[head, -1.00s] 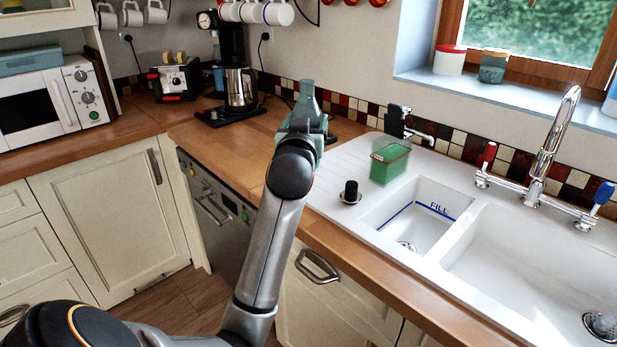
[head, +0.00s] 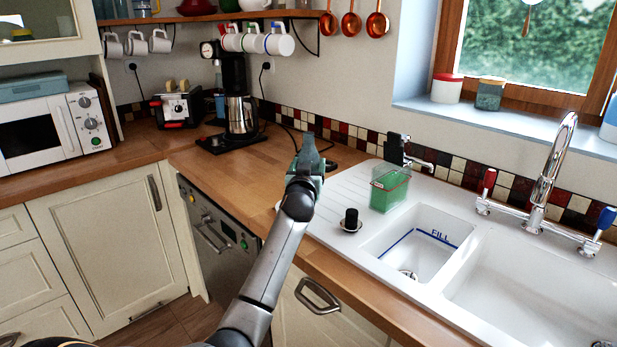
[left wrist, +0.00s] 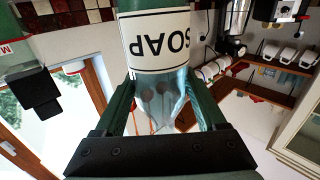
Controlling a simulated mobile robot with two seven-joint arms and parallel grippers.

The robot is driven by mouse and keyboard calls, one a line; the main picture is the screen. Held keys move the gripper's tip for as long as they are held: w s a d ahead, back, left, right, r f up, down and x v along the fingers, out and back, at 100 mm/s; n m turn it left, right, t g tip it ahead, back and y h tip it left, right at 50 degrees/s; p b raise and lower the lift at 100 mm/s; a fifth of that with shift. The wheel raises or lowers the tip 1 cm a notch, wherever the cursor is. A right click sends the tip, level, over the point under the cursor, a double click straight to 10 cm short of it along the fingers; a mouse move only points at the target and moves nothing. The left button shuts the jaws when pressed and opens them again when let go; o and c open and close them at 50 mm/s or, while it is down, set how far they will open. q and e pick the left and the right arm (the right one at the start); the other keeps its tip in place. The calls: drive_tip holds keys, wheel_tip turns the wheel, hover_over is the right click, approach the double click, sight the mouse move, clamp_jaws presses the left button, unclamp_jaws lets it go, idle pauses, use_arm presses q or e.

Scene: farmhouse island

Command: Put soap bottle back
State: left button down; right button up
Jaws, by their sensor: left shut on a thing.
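My left gripper (head: 306,165) is shut on the soap bottle above the wooden worktop, left of the sink. In the head view only a greyish-teal part of the soap bottle (head: 309,147) shows above the fingers. In the left wrist view the room appears upside down. There the soap bottle (left wrist: 160,45) has a white label reading SOAP, also upside down, and a clear bluish tapering part between the two green fingers (left wrist: 162,105). Its far end is cut off by the frame edge. I cannot tell whether its base touches anything. My right gripper is not in view.
A green caddy (head: 389,188) and a black stopper (head: 351,220) stand on the white sink (head: 335,190). A coffee maker (head: 238,110) stands behind left. The worktop (head: 235,160) before it is clear.

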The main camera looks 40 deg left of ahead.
use_arm(q)
wheel_tip(320, 180, down, 3)
drive_tip(key=shift+w+a+f, duration=0.1)
drive_tip(key=shift+f, duration=0.15)
unclamp_jaws()
drive_tip(key=v, duration=1.2)
idle(0.3)
